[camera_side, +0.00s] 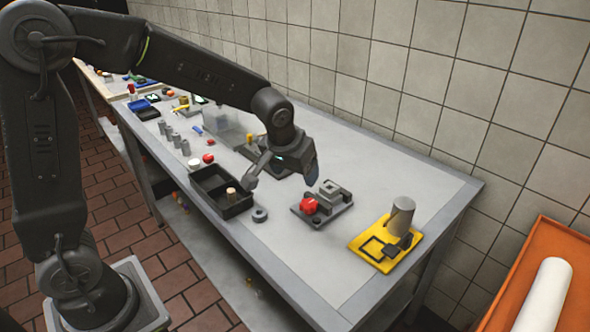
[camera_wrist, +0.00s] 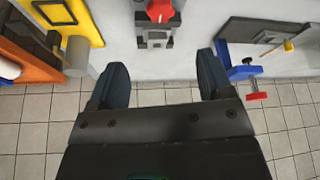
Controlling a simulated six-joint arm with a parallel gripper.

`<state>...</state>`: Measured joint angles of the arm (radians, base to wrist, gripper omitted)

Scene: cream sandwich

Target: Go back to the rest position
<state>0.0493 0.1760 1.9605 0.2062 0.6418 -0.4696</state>
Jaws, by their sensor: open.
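My gripper (camera_side: 280,172) hangs above the grey table (camera_side: 395,185), a little left of a grey fixture that carries a red part. In the wrist view my gripper (camera_wrist: 163,85) has its two dark fingers wide apart, with nothing between them. The grey fixture (camera_side: 331,193) stands on a dark base, with the red part (camera_side: 309,206) at its front left. In the wrist view the red part (camera_wrist: 160,11) is at the top centre, beyond the fingertips.
A yellow plate (camera_side: 372,256) with a grey cylinder (camera_side: 401,215) stands at the table's right end. A black two-compartment tray (camera_side: 236,208) and a grey ring (camera_side: 260,215) lie near the front edge. Several small items crowd the far left. A tiled wall backs the table.

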